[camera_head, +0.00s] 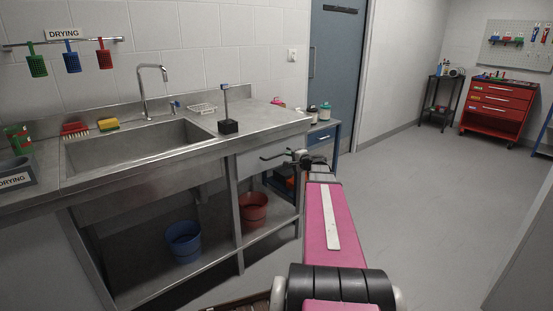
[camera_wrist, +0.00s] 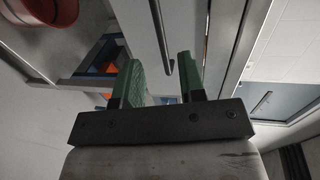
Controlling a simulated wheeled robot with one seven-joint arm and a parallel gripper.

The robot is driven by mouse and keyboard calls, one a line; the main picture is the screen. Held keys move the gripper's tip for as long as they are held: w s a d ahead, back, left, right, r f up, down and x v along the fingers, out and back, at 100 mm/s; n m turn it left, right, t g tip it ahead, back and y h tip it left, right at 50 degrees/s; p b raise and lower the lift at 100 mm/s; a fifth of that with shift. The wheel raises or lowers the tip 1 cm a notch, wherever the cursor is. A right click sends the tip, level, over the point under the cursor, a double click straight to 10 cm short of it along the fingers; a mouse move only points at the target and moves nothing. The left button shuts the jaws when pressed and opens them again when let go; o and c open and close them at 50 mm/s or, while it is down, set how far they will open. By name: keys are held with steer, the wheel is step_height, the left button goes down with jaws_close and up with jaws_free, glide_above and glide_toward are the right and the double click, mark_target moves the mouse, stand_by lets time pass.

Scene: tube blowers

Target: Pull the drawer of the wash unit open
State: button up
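The wash unit (camera_head: 215,150) is a steel sink counter along the left wall. Its drawer (camera_head: 252,168) is under the right end of the worktop and looks shut. In the wrist view the grey drawer front (camera_wrist: 128,30) fills the upper middle, and its bar handle (camera_wrist: 161,35) runs down the picture. My gripper (camera_head: 293,158) is at the drawer front. In the wrist view its two green fingers (camera_wrist: 158,80) stand apart, with the end of the handle in line with the gap between them. I cannot tell whether either finger touches the handle.
A red bucket (camera_head: 253,208) and a blue bucket (camera_head: 183,240) stand on the lower shelf. A blue cabinet (camera_head: 325,140) is close to the right of the wash unit. A red tool cart (camera_head: 495,105) is far right. The floor on the right is clear.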

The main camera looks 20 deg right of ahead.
steer(key=x, duration=0.9)
steer(key=shift+w, duration=0.1)
jaws_close()
